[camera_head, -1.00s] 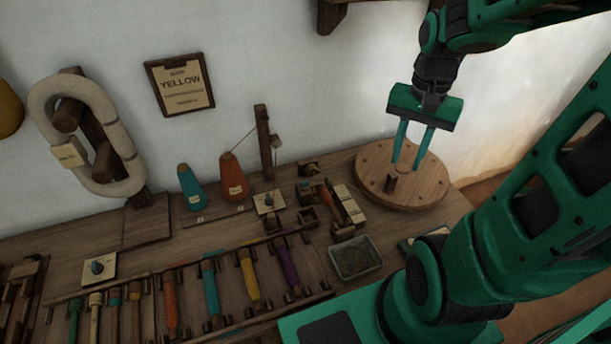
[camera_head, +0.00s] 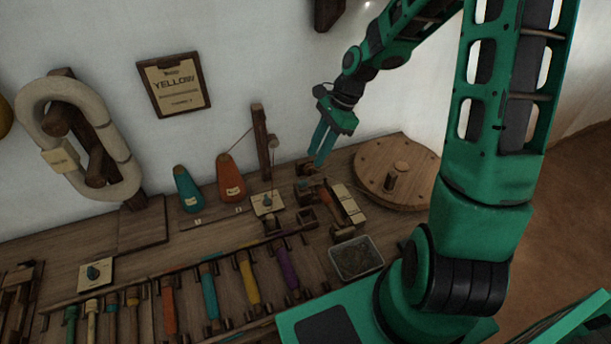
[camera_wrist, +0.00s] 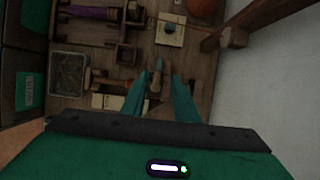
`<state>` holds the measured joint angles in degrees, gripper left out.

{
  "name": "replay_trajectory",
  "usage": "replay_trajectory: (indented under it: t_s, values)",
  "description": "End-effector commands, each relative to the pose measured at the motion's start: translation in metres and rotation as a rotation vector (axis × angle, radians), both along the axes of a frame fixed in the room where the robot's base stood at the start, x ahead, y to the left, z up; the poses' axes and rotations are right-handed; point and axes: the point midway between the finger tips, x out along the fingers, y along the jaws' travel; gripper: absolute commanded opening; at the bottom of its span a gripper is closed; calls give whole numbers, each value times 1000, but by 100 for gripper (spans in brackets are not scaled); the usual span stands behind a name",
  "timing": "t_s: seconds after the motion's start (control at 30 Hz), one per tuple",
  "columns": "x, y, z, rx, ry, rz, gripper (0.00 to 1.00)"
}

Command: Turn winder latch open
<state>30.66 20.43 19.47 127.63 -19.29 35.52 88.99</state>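The winder (camera_head: 335,208), a small wooden frame with a reddish spindle and pale label plates, sits on the bench just left of the round wooden disc. A small dark wooden piece (camera_head: 306,170) is at its back end; I cannot tell for sure whether this is the latch. My gripper (camera_head: 318,163), with two teal fingers, hangs above the winder's back end. In the wrist view the fingers are apart, and a brown wooden piece (camera_wrist: 156,82) shows between them. I see no contact, and nothing is held.
The round wooden disc (camera_head: 372,180) with a peg lies to the right. A blue-knobbed plate (camera_head: 267,203), an orange cone (camera_head: 230,180) and a wooden post (camera_head: 262,140) stand to the left. A grey tray (camera_head: 356,258) is in front. The wall is close behind.

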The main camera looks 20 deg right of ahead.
Motion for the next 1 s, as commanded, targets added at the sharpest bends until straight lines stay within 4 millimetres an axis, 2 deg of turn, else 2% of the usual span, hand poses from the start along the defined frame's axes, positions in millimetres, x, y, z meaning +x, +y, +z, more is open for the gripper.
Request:
replay_trajectory:
  t_s: [0.3, 0.5, 0.7, 1.0]
  values:
    - [-2, 24, -51, 0, 5, 7, 27]
    - [-1, 34, -76, -1, 3, 8, 27]
    - [-1, 39, -88, -1, 1, 7, 27]
    - [-1, 39, -89, -3, 0, 7, 27]
